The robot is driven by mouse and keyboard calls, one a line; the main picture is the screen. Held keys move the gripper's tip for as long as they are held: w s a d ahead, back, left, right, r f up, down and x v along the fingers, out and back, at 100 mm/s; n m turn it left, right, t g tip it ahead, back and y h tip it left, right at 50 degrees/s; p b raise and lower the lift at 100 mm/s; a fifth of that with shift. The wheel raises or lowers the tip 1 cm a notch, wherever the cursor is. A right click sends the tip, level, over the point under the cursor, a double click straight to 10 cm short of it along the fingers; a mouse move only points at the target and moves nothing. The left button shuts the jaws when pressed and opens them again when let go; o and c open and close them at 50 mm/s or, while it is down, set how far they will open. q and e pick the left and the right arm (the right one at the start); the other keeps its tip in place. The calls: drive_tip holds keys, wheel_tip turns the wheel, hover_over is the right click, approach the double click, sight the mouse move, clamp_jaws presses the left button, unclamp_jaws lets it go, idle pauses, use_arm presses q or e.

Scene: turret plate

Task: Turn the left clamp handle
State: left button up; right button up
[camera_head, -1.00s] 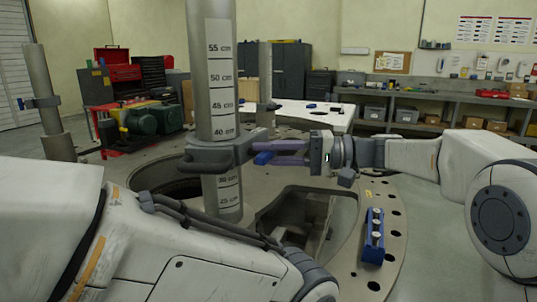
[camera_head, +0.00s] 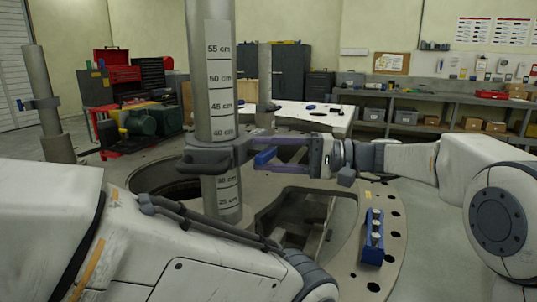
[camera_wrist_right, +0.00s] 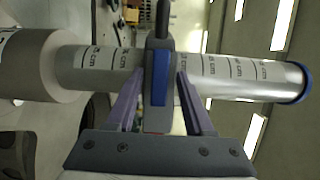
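A grey clamp (camera_head: 208,158) is around the thick graduated column (camera_head: 222,75), near the 35–40 cm marks. A blue handle (camera_head: 265,156) shows at the clamp's right side, and it also shows upright in the right wrist view (camera_wrist_right: 160,78). My right gripper (camera_head: 262,147) reaches in from the right, its purple fingers on either side of the handle. In the wrist view the fingers (camera_wrist_right: 157,90) are apart, with gaps to the clamp's grey body. My left arm crosses the foreground; its gripper is out of view.
Another column (camera_head: 40,80) with a clamp (camera_head: 40,103) stands at the far left, and a third (camera_head: 265,75) behind. The round plate (camera_head: 385,210) has large openings. A blue block with pegs (camera_head: 373,237) lies on its right side.

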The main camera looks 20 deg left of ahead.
drive_tip(key=v, duration=1)
drive_tip(key=shift+d, duration=0.2)
